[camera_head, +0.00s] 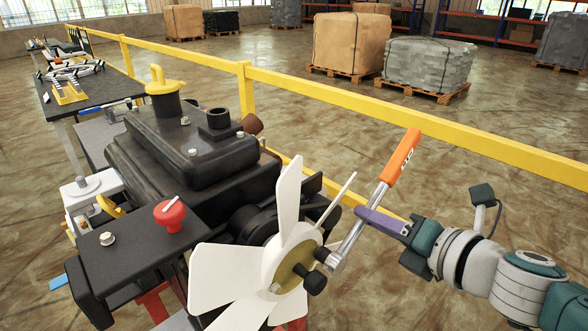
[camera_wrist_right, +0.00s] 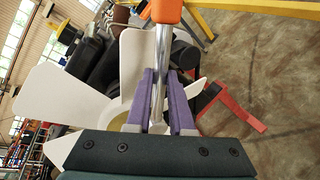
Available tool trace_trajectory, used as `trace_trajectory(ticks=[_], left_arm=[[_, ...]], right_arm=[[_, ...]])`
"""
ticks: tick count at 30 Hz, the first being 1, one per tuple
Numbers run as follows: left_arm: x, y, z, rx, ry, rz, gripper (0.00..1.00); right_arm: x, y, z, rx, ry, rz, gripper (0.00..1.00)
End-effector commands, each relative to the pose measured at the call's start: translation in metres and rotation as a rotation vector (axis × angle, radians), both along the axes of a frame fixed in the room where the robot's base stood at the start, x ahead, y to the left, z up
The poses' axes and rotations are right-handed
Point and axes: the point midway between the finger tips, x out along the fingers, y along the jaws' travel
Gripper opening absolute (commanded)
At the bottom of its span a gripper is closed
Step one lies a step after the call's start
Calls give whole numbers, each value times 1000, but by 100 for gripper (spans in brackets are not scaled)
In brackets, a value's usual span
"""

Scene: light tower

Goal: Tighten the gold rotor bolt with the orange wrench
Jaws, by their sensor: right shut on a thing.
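The wrench has an orange handle (camera_head: 402,155) and a bare metal shaft (camera_head: 364,214). My right gripper (camera_head: 372,215), with purple fingers, is shut on the shaft. In the right wrist view the fingers (camera_wrist_right: 167,100) stand on both sides of the shaft (camera_wrist_right: 160,65). The wrench is tilted, handle up and right, its head (camera_head: 334,262) low beside the rotor hub. The white-bladed rotor (camera_head: 229,272) has a gold hub plate (camera_head: 292,268) with dark knobs (camera_head: 315,282). My left gripper is out of view.
The black engine block (camera_head: 180,150) stands behind the rotor. A red button (camera_head: 170,214) sits on a dark panel (camera_head: 130,253) at left. A yellow rail (camera_head: 400,119) runs behind. A dark worktable (camera_head: 95,92) is at far left.

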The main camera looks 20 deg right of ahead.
Motion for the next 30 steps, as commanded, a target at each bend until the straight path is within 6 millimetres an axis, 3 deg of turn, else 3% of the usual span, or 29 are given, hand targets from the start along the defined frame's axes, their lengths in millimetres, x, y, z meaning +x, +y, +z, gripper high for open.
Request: trace_trajectory(ticks=[19,30], left_arm=[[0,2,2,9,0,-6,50],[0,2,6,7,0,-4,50]], right_arm=[[0,4,6,-27,-21,0,0],[-21,-5,6,-30,-19,0,0]])
